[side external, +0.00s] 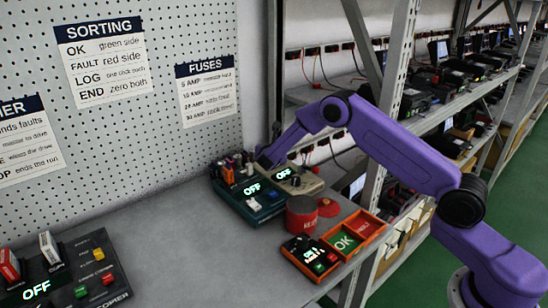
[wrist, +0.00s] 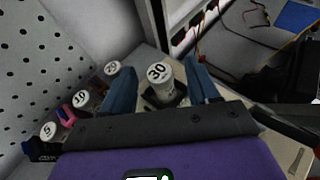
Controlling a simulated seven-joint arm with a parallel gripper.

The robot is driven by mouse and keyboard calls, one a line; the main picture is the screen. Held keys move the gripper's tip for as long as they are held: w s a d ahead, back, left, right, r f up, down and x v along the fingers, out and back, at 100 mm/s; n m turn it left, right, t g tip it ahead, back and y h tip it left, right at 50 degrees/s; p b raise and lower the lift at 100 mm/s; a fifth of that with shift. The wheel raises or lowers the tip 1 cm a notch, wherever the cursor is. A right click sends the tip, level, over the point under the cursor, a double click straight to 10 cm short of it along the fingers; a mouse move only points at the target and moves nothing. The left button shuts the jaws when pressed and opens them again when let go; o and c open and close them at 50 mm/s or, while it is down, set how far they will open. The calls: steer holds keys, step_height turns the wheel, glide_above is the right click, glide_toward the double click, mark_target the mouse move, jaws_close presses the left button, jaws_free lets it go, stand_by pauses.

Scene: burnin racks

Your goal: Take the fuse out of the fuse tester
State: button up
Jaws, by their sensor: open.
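The fuse (wrist: 160,72), a pale cylinder with a white cap marked 30, stands upright in a dark socket in the wrist view. The socket is on a beige box, which I take to be the fuse tester (side external: 306,185); its lit display reads OFF in the side view. My gripper (wrist: 160,65) is open, with one blue finger on each side of the fuse. Whether either finger touches it I cannot tell. In the side view my gripper (side external: 266,158) is at the back of the tester, and the fuse is hidden there.
A rack (wrist: 40,150) of white-capped fuses marked 5, 10 and 20 is left of my gripper. A teal box (side external: 262,210) reading OFF stands beside the tester. A red can (side external: 301,217) and an orange sorting tray (side external: 366,226) are in front. The bench's middle is clear.

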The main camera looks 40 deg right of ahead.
jaws_close()
stand_by(0.3)
